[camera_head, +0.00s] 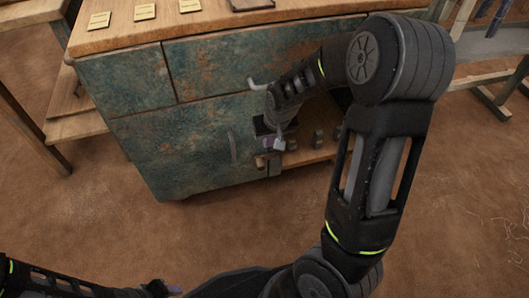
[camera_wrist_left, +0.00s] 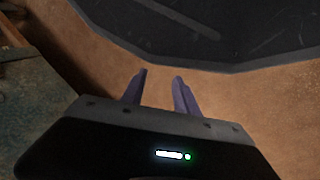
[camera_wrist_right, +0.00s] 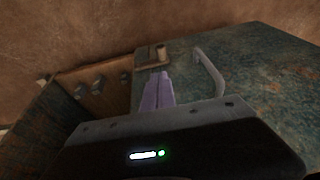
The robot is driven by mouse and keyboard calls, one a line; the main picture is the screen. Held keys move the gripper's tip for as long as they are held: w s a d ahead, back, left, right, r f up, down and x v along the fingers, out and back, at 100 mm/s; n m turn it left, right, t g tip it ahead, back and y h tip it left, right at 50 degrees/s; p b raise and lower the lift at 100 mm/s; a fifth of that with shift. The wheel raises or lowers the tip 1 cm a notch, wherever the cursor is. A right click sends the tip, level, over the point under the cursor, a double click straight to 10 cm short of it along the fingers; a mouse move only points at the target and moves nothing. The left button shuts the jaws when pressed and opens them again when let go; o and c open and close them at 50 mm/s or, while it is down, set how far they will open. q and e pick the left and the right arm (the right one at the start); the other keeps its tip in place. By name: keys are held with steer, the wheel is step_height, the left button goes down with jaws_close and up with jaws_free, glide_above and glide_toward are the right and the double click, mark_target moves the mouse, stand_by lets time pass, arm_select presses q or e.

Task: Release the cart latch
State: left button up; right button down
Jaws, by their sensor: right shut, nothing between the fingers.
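The cart (camera_head: 180,140) is a weathered green cabinet with a wooden top. A small wooden latch with a peg (camera_head: 261,160) sits low at the right edge of its door; it also shows in the right wrist view (camera_wrist_right: 153,60), just beyond the fingertips. My right gripper (camera_head: 277,144) is shut and empty, close to the latch; I cannot tell whether it touches. Its purple fingers lie together in the right wrist view (camera_wrist_right: 158,82). My left gripper (camera_wrist_left: 160,88) is open and empty, over the floor; in the head view its tip (camera_head: 162,289) shows at the bottom.
A grey door handle (camera_head: 233,147) stands left of the latch. Another handle (camera_head: 259,86) is above, beside my right forearm. Right of the door, an open wooden shelf (camera_head: 305,156) holds several dark weights. Pale cards (camera_head: 145,12) lie on the top. The floor in front is clear.

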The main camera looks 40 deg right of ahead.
steer(key=b, duration=0.6)
glide_toward(261, 164)
steer(key=x, duration=0.5)
steer(key=shift+w+d+f, duration=0.2)
steer(key=shift+d, duration=0.05)
steer(key=shift+w+a+f+b, duration=0.1)
steer(key=shift+f+b, duration=0.25)
steer(key=shift+f, duration=0.2)
steer(key=shift+a, duration=0.1)
steer(key=shift+w, duration=0.1)
steer(key=shift+f, duration=0.1)
steer(key=shift+h, duration=0.3)
